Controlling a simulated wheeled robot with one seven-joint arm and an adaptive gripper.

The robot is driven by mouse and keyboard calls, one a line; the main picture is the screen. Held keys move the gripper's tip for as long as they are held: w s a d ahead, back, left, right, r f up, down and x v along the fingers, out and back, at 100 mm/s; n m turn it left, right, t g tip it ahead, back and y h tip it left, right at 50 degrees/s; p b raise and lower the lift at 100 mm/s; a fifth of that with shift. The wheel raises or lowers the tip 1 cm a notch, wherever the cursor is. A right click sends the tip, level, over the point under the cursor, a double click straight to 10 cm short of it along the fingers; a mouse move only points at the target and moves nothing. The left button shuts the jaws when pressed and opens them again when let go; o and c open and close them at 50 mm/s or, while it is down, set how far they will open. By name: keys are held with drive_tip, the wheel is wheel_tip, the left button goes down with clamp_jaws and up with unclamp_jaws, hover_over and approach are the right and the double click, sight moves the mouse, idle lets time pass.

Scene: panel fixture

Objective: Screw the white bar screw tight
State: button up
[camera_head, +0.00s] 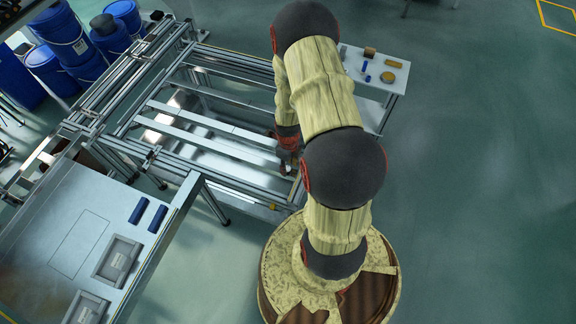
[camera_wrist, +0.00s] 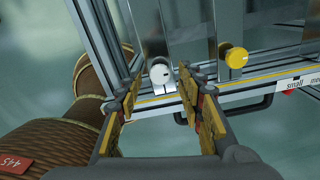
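The white bar screw (camera_wrist: 160,72) shows in the wrist view as a round white knob with a small dark mark. It sits at the end of a metal bar near the fixture's front rail. My gripper (camera_wrist: 160,82) is open, with one finger on each side of the screw in the picture. Gaps show between the screw and both fingers, and I cannot tell how far beyond the tips it lies. In the head view my gripper (camera_head: 288,162) is at the right front of the panel fixture (camera_head: 240,196), and the screw cannot be made out there.
A yellow knob (camera_wrist: 237,57) sits right of the white screw. A label strip (camera_wrist: 296,84) reading "small" and a dark handle (camera_wrist: 240,111) are on the front rail. In the head view, a side table (camera_head: 392,70) holds small parts and a workbench (camera_head: 75,205) stands at left.

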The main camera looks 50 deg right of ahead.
wheel_tip(320, 180, up, 12)
drive_tip(key=shift+f, duration=0.15)
idle(0.7)
wheel_tip(320, 180, up, 11)
drive_tip(key=n+g, duration=0.1)
drive_tip(key=n, duration=1.9)
hover_over(288, 169)
drive_tip(key=s+a, duration=0.5)
drive_tip(key=a, duration=0.2)
drive_tip(key=a+r+n+t, duration=0.2)
drive_tip(key=a+r+n, duration=0.2)
drive_tip(key=r, duration=0.4)
drive_tip(key=s+a+r+n+t, duration=0.1)
drive_tip(key=a+r+n+t, duration=0.1)
drive_tip(key=a+r+n, duration=0.3)
drive_tip(key=s+a+r+n+t, duration=0.1)
drive_tip(key=a+r+n, duration=0.3)
drive_tip(key=r, duration=0.9)
drive_tip(key=shift+a+n+t, duration=0.3)
drive_tip(key=shift+a+t, duration=0.5)
drive_tip(key=shift+a, duration=0.35)
